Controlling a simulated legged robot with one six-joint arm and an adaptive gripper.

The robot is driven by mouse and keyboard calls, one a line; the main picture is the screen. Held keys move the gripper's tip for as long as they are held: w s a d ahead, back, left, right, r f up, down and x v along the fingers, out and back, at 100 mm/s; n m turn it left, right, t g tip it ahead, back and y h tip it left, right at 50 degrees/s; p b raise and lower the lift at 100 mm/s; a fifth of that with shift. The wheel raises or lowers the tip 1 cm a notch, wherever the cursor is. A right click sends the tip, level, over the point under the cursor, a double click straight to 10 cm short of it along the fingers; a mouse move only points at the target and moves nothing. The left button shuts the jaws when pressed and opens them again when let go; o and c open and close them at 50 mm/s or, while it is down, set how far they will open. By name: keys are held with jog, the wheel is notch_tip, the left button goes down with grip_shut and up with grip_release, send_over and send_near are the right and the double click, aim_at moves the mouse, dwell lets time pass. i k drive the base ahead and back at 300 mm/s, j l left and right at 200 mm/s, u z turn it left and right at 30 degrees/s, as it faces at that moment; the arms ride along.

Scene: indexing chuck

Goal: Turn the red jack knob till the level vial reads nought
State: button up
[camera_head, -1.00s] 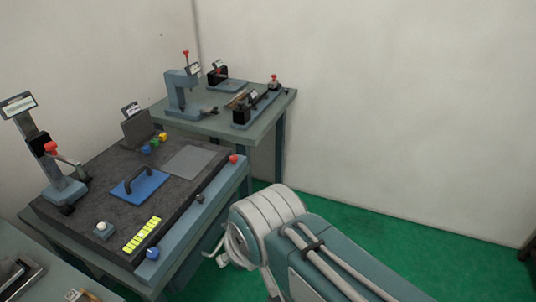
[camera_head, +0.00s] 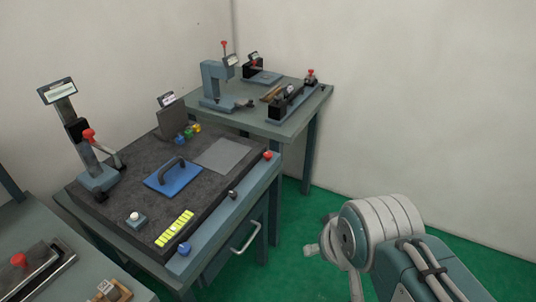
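A red knob (camera_head: 267,155) sits at the far end of the blue-grey front rail of the middle bench; I take it for the jack knob. A yellow-green segmented strip (camera_head: 175,229), perhaps the level vial, lies near the dark plate's (camera_head: 120,180) near corner; its reading is too small to tell. My arm shows at lower right, well right of the bench and apart from the knob. Pale parts at its end, perhaps my gripper (camera_head: 335,252), are partly hidden by the arm, and the fingers cannot be made out.
A blue knob (camera_head: 183,249) and a black knob (camera_head: 233,195) are on the same rail. A blue plate with a dark handle (camera_head: 173,177) lies on the dark plate. A stand with a red knob (camera_head: 89,135) rises at left. Another bench (camera_head: 290,125) stands behind. Green floor is clear at right.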

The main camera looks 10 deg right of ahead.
aim_at(267, 155)
jog(key=i+l, duration=0.7)
jog(key=l+z, duration=0.05)
jog(key=l, duration=0.05)
